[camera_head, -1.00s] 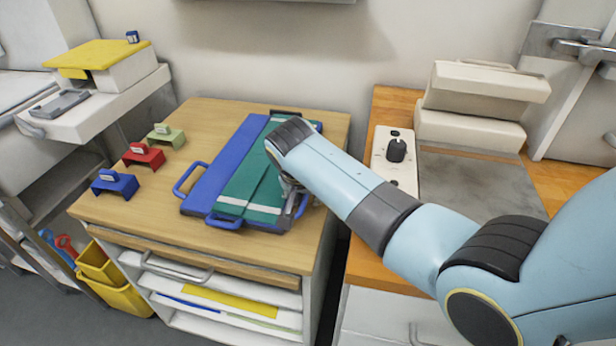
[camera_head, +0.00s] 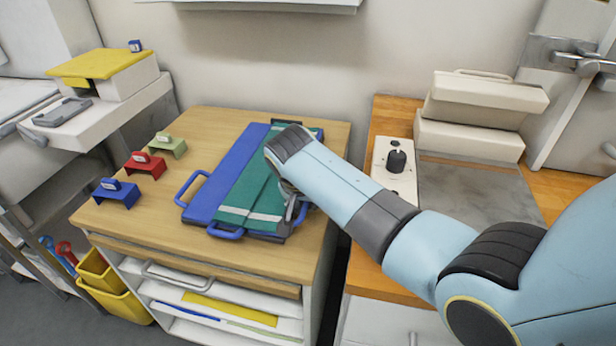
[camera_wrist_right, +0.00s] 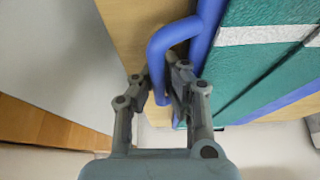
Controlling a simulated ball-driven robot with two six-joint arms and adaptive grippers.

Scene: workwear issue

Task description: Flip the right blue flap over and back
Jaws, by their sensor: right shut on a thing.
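The blue folding board lies on the wooden tabletop, its left flap (camera_head: 212,185) bare and flat. A green garment (camera_head: 247,190) with a pale stripe lies over the middle, and it also shows in the right wrist view (camera_wrist_right: 262,60). My right gripper (camera_head: 294,211) is at the board's right front side, and my arm covers much of that side. In the right wrist view my right gripper (camera_wrist_right: 160,90) is shut on the blue handle (camera_wrist_right: 162,50) at the board's right edge. The right flap is mostly hidden under the garment and my arm. My left gripper is out of view.
Blue, red and green brackets (camera_head: 145,164) stand along the table's left side. To the right, a wooden counter holds a control box with a black knob (camera_head: 397,160), a grey plate and pale cases (camera_head: 470,130). Yellow bins (camera_head: 110,280) hang at the lower left.

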